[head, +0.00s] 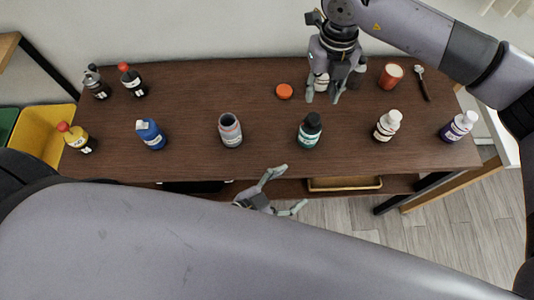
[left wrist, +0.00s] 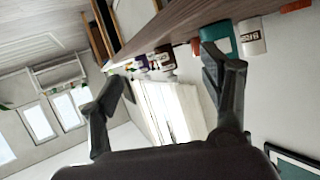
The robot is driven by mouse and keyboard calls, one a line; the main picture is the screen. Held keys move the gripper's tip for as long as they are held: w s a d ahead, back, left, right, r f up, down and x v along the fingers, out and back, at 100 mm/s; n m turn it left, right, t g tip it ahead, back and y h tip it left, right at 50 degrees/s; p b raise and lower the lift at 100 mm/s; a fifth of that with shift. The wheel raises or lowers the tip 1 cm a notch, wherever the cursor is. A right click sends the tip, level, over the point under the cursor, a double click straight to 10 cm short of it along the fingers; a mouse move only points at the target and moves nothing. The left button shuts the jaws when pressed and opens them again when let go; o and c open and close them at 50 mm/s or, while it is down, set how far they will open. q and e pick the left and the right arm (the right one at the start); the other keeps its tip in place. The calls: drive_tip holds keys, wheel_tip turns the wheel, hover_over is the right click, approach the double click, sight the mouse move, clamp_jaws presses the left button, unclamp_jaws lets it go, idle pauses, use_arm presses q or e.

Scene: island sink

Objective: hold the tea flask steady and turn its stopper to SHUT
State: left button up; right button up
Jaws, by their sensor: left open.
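No readable label marks the tea flask; a teal flask-like bottle with a black top (head: 310,133) stands upright near the table's front edge, and I cannot tell its stopper's setting. A teal container also shows in the left wrist view (left wrist: 224,38). My left gripper (head: 283,190) is open and empty, low in front of the table edge, apart from the bottles. Its spread fingers show in the left wrist view (left wrist: 165,85). My right gripper (head: 324,97) is over the back of the table with fingers apart. A white labelled bottle (head: 321,82) shows between or behind them; contact is unclear.
On the dark table (head: 190,100) stand an open grey jar (head: 230,131), a blue bottle (head: 151,135), a white bottle (head: 386,127) and a purple bottle (head: 458,126). An orange lid (head: 284,91) lies flat; a red cup (head: 391,76) is at the back right. The centre-left is clear.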

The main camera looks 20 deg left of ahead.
sight(310, 131)
use_arm(q)
drive_tip(key=w+a+r+n+y, duration=0.2)
drive_tip(key=w+a+r+n, duration=0.15)
drive_tip(key=a+r, duration=0.35)
drive_tip(key=shift+m+t, duration=0.3)
drive_tip(key=shift+m, duration=0.15)
drive_tip(key=x, duration=1.1)
drive_tip(key=r+x, duration=0.1)
drive_tip(key=x, duration=0.5)
drive_tip(key=shift+w+d+f, duration=0.2)
drive_tip(key=shift+w+d, duration=0.05)
drive_tip(key=shift+d, duration=0.2)
drive_tip(key=c, duration=1.3)
drive_tip(key=shift+c, duration=0.2)
